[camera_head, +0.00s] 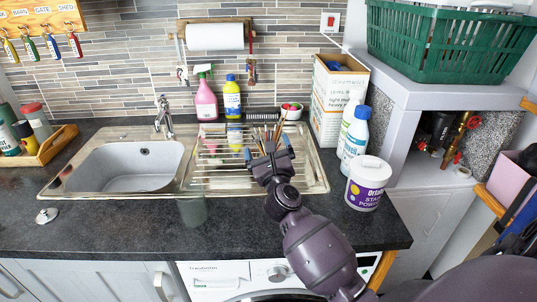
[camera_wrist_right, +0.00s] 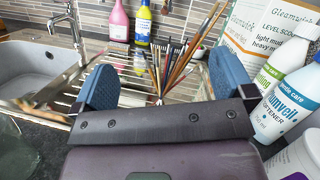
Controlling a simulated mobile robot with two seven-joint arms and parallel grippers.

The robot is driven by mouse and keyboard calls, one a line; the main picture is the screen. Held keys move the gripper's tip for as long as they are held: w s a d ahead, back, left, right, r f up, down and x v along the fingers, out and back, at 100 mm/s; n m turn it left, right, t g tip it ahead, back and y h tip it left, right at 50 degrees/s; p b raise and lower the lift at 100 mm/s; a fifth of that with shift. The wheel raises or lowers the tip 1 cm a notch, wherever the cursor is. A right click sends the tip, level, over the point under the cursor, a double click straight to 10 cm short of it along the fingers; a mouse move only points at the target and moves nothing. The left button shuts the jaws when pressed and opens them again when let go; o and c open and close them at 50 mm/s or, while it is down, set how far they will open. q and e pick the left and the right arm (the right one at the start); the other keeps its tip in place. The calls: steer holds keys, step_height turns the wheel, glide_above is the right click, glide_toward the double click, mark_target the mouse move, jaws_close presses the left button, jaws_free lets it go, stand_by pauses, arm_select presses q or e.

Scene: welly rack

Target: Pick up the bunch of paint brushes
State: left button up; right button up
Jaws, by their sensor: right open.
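The bunch of paint brushes (camera_head: 265,134) stands upright and fanned out over the ribbed drainer of the metal sink. In the right wrist view the bunch (camera_wrist_right: 180,66) shows wooden handles spreading upward, between my two blue fingers in the picture. Its lower end is mostly hidden behind my gripper, so I cannot tell what it stands in. My right gripper (camera_head: 268,148) is open, directly in front of the brushes, with a finger to either side; it shows large in the right wrist view (camera_wrist_right: 165,82). I cannot tell whether the fingers reach around the bunch. My left gripper is out of view.
A pink spray bottle (camera_head: 206,98) and yellow bottle (camera_head: 232,98) stand behind the drainer. A small bowl (camera_head: 291,111), cardboard box (camera_head: 338,98), white bottles (camera_head: 354,140) and stain powder tub (camera_head: 367,184) crowd the right. A clear glass (camera_head: 191,210) stands front left.

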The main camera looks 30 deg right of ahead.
mark_target(270, 137)
steer(key=w+d+f+m+g, duration=0.1)
steer(key=w+d+m, duration=0.1)
steer(key=w+d+f+m+g+h, duration=0.1)
steer(key=w+d+m, duration=0.1)
steer(key=w, duration=0.1)
steer(key=w+d+f+m+g, duration=0.1)
steer(key=w+d+m+g, duration=0.1)
steer(key=shift+w+h, duration=0.35)
steer(key=shift+h, duration=0.05)
steer(key=shift+b+x, duration=0.3)
steer(key=shift+x, duration=2.05)
steer(key=shift+f, duration=0.2)
steer(key=c, duration=1)
